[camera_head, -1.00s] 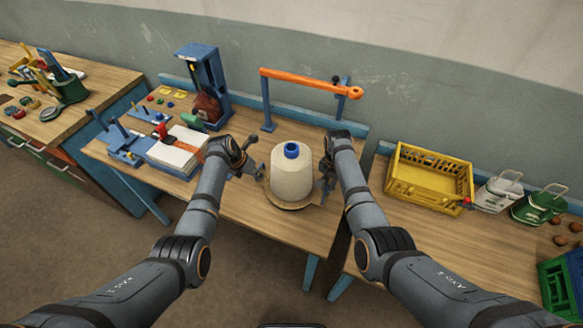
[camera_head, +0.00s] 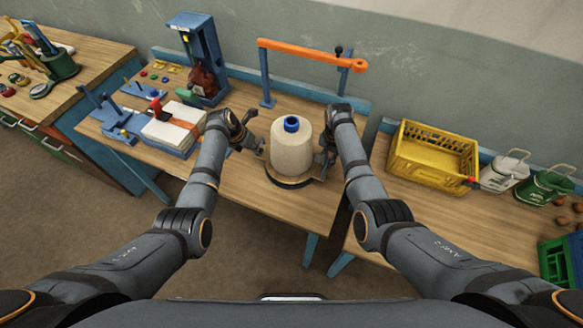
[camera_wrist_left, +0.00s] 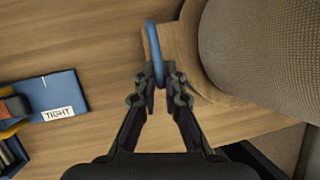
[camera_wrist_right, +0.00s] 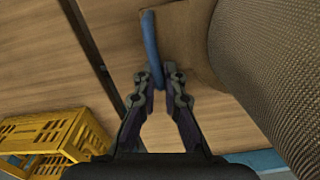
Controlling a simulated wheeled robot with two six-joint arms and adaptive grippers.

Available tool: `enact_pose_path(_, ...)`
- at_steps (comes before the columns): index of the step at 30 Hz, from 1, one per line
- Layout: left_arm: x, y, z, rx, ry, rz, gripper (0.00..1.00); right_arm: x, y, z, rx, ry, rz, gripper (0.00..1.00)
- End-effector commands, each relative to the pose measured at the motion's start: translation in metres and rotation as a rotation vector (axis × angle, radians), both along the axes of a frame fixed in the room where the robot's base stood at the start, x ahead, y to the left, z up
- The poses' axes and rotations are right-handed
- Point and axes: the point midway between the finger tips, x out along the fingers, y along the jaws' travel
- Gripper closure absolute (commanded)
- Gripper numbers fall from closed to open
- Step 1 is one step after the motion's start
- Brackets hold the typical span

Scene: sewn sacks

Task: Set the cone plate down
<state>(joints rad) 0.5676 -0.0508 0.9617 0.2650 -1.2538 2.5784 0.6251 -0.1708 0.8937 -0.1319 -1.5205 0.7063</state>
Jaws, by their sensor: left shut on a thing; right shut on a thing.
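The cone plate (camera_head: 308,179) is a tan wooden plate with a blue loop handle at each side. A large cream thread cone (camera_head: 292,153) with a blue top stands upright on it. The plate is over the middle table, near its right end. My left gripper (camera_head: 259,148) is shut on the left handle (camera_wrist_left: 153,40), and my right gripper (camera_head: 323,162) is shut on the right handle (camera_wrist_right: 150,36). A dark rim or shadow shows under the plate's front edge. The plate looks level; whether it touches the tabletop is hard to tell.
An orange bar on blue posts (camera_head: 312,54) stands behind the cone. Left of it are a blue press stand (camera_head: 203,60) and a blue station with white sheets (camera_head: 168,132). A yellow crate (camera_head: 433,154) sits on the right table, beyond a narrow gap.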

Motion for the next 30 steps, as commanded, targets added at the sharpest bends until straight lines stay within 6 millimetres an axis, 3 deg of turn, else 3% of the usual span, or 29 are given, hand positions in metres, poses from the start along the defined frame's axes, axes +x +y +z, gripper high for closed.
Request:
enact_pose_path(11,0.002,-0.001,-0.031,-0.004,-0.005,0.0,1.0,0.0,0.0,-0.033,-0.001,0.0,-0.001,1.0)
enact_pose_path(12,0.001,-0.001,-0.028,-0.004,-0.002,0.0,0.87,-0.001,0.0,-0.031,-0.002,0.001,-0.001,0.87)
enact_pose_path(16,0.0,-0.001,-0.028,-0.002,-0.001,0.0,0.69,-0.001,0.0,-0.03,-0.001,0.002,-0.001,0.7)
enact_pose_path(26,0.0,0.0,-0.027,-0.001,-0.001,0.0,0.68,0.0,0.0,-0.029,0.0,0.0,0.0,0.68)
enact_pose_path(30,-0.004,0.005,-0.013,0.0,-0.004,0.001,0.68,0.0,0.0,-0.029,0.0,0.0,0.0,0.68)
